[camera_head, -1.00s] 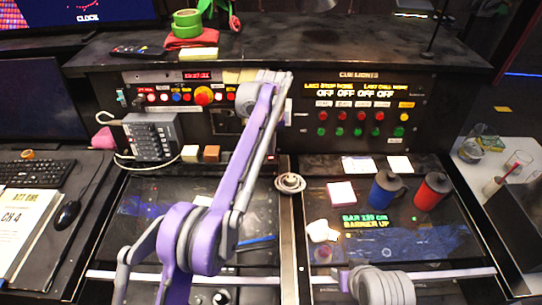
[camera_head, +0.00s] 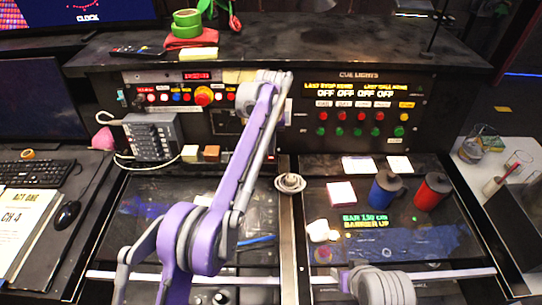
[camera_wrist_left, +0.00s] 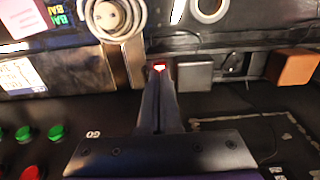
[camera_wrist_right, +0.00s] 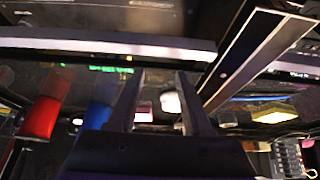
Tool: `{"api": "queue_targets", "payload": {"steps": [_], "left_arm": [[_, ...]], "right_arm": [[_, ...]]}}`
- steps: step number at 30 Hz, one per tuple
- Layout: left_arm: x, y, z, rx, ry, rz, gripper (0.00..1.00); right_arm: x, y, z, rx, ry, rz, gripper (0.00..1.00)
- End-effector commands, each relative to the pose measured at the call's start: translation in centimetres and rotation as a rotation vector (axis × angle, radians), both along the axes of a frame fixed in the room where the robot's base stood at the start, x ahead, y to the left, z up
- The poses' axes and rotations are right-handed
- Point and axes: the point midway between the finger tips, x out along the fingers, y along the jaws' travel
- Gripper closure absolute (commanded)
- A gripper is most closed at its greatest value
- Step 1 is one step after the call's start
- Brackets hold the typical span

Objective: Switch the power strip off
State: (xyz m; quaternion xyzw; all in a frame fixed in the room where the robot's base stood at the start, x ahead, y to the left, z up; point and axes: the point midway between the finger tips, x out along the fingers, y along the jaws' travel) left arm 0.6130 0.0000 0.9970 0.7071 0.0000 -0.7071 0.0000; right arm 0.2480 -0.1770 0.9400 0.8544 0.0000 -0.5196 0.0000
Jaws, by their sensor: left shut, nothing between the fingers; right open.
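The power strip's red-lit rocker switch (camera_wrist_left: 159,67) shows in the left wrist view at the fingertips of my left gripper (camera_wrist_left: 160,82). In the head view the small red light (camera_head: 270,156) is at the foot of the panel, right of a white block (camera_head: 190,153) and a brown block (camera_head: 211,153). These look like plugs along the strip; its body is mostly dark or hidden by my left arm. My left gripper is shut and empty; contact with the switch cannot be told. My right gripper (camera_wrist_right: 158,90) is open and empty, its fingers apart below the desk's front bar.
The upright panel holds rows of cue buttons (camera_head: 360,124) and a red knob (camera_head: 204,96). A round grey knob (camera_head: 290,183) stands right of the strip. A blue mug (camera_head: 386,190) and a red mug (camera_head: 432,191) stand at right. A grey fader box (camera_head: 150,138) stands left.

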Motion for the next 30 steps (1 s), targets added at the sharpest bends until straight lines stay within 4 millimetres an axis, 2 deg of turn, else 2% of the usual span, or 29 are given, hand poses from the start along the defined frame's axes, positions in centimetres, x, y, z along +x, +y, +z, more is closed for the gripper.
{"api": "queue_targets", "payload": {"steps": [30], "left_arm": [[0.0,0.0,-1.2,0.000,0.000,0.000,1.00]], "right_arm": [[-0.2,0.0,-0.6,0.000,0.004,0.000,0.50]]}}
